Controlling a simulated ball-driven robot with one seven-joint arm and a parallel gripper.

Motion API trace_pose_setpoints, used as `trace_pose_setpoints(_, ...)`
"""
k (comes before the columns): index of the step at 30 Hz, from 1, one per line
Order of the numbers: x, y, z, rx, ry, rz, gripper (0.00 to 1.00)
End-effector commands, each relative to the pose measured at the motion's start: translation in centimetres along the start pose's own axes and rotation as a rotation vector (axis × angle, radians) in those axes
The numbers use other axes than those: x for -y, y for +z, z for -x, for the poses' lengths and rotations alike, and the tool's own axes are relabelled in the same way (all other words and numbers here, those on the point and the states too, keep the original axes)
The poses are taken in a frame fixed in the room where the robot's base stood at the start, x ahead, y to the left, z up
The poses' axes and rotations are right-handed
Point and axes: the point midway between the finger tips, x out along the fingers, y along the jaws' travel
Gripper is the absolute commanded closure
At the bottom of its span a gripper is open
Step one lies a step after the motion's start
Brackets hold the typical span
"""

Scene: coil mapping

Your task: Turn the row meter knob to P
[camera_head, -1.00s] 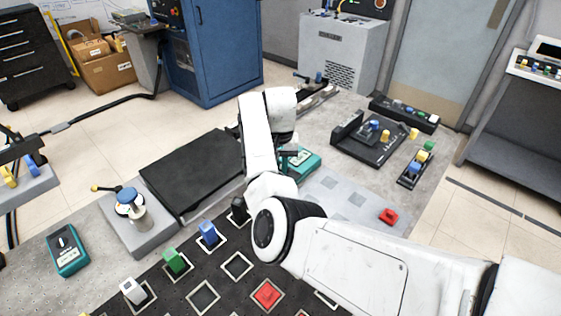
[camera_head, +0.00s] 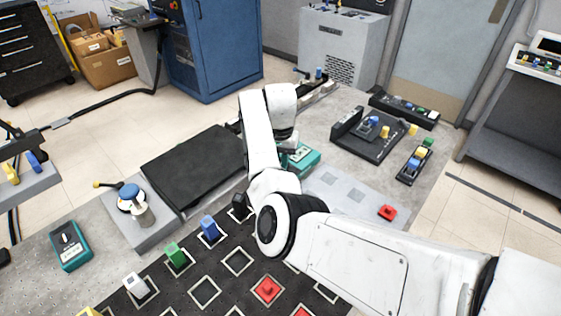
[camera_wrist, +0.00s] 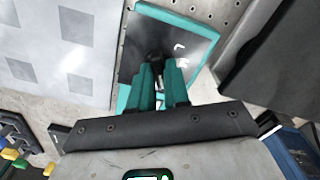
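A teal meter (camera_head: 305,161) with a dark face stands beyond the black mat in the head view, partly hidden by my arm. In the wrist view the meter (camera_wrist: 198,38) fills the upper middle, with small white marks right of its black knob (camera_wrist: 156,57). My gripper (camera_wrist: 159,68) is over the meter face, its two teal fingers close together on either side of the knob. Whether they touch the knob is unclear. The knob's pointing direction and the letter P cannot be read. In the head view my wrist hides the fingertips.
A second teal meter (camera_head: 69,246) lies at the far left. A dark flat plate (camera_head: 190,166) is left of my wrist. A black mat (camera_head: 222,284) with white squares holds several coloured blocks. A grey panel (camera_head: 343,195) and a red piece (camera_head: 387,212) are at right.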

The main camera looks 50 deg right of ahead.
Motion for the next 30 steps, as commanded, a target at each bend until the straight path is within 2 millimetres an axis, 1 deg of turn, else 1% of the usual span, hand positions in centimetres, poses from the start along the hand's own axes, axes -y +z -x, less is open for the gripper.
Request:
trace_pose_setpoints(1, 0.0, 0.0, 0.0, -0.001, -0.001, 0.001, 0.78)
trace_pose_setpoints(6, 0.0, 0.0, 0.0, 0.000, 0.000, 0.001, 0.62)
trace_pose_setpoints(7, 0.0, 0.0, 0.0, 0.000, 0.000, 0.001, 0.61)
trace_pose_setpoints(14, 0.0, 0.0, 0.1, 0.001, 0.001, 0.002, 0.61)
trace_pose_setpoints(17, 0.0, 0.0, 0.6, -0.001, 0.000, 0.001, 0.61)
trace_pose_setpoints(20, 0.0, -0.1, 1.9, -0.002, 0.000, 0.000, 0.61)
trace_pose_setpoints(30, 0.1, -0.1, 8.2, -0.002, -0.002, 0.001, 0.61)
